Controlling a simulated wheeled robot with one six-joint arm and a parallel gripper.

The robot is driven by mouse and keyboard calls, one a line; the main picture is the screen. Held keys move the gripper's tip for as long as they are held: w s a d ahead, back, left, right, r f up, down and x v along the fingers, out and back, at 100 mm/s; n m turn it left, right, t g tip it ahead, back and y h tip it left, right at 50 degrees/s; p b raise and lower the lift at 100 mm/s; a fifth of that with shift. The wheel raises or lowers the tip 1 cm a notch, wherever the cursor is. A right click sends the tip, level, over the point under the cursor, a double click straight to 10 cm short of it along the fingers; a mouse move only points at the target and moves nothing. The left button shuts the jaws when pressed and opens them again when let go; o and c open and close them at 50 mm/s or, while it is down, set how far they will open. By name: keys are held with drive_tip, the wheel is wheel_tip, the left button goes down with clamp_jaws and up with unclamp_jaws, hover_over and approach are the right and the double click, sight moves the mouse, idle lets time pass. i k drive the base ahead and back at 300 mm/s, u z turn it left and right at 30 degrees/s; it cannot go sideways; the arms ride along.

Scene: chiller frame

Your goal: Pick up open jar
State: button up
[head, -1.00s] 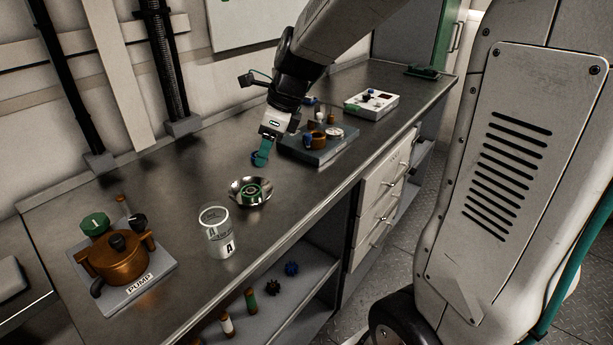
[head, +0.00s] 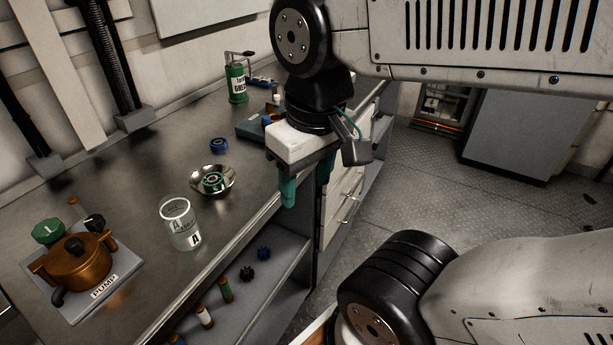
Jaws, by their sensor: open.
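The open jar (head: 181,224) is a clear container marked "A". It stands upright on the metal bench near its front edge, left of the middle in the head view. No lid shows on it. My gripper (head: 306,190) has green fingers that point down, apart from each other, with nothing between them. It hangs at the bench's front edge, to the right of the jar and well clear of it. A metal bowl (head: 228,187) with a green ring part (head: 213,182) in it stands between them, just behind the jar.
A copper pump (head: 82,259) on a grey plate stands left of the jar. A blue ring (head: 219,145) lies behind the bowl, and a green grease can (head: 237,84) stands farther back. A shelf (head: 262,277) below holds several small parts. Bare bench (head: 130,180) lies behind the jar.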

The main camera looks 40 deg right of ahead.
sight(179, 220)
drive_tip(key=z, duration=2.55)
drive_tip(key=k, duration=1.25)
drive_tip(key=u, duration=0.8)
drive_tip(key=i, duration=0.1)
drive_tip(key=u, duration=0.1)
